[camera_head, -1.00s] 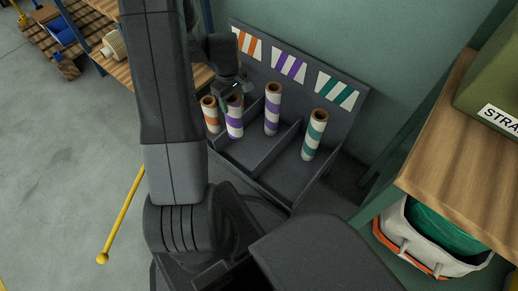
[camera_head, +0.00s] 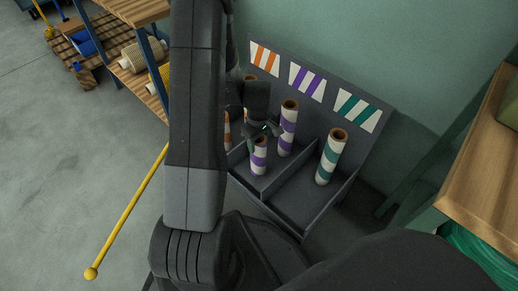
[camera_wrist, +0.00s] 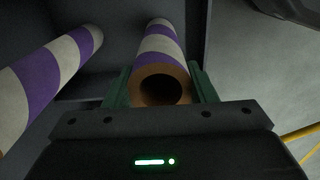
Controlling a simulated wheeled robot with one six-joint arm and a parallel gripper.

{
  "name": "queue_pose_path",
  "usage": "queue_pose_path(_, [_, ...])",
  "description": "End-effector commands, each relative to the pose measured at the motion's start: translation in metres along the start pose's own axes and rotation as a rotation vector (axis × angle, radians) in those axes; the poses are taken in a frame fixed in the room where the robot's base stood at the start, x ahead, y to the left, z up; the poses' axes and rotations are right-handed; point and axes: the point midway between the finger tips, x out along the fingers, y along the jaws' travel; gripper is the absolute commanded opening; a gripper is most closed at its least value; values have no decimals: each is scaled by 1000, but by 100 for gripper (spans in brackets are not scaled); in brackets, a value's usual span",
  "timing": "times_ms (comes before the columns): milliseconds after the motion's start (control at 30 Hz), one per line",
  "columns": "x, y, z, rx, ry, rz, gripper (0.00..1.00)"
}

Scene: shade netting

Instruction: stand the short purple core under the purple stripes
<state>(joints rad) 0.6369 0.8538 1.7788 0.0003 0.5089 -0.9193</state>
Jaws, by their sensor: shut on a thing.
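The short purple core (camera_head: 259,157) is white with purple bands and a brown open top. My gripper (camera_head: 262,131) is shut on it near its top, with a green jaw on each side in the wrist view (camera_wrist: 160,90). The core is upright in the middle compartment, in front of the taller purple core (camera_head: 288,127). I cannot tell whether its base touches the floor. The taller core also shows at left in the wrist view (camera_wrist: 45,82), apart from the held one. The purple stripes (camera_head: 306,82) are on the back panel above this compartment.
A teal core (camera_head: 330,157) stands in the right compartment under teal stripes (camera_head: 357,110). Orange stripes (camera_head: 265,58) mark the left, where an orange core (camera_head: 227,131) is partly hidden by my arm. Low dividers separate the compartments. A wooden bench (camera_head: 485,160) is at right.

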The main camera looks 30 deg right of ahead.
Motion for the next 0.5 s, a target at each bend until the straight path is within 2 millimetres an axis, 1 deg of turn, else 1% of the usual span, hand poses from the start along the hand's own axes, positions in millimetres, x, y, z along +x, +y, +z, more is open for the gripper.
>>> queue_pose_path(33, [10, 0, 0, 0, -1, -1, 8])
queue_pose_path(100, [22, 0, 0, 0, -1, -1, 8])
queue_pose_path(167, [28, 0, 0, 0, -1, -1, 8])
queue_pose_path(500, [31, 0, 0, 0, 1, 1, 8])
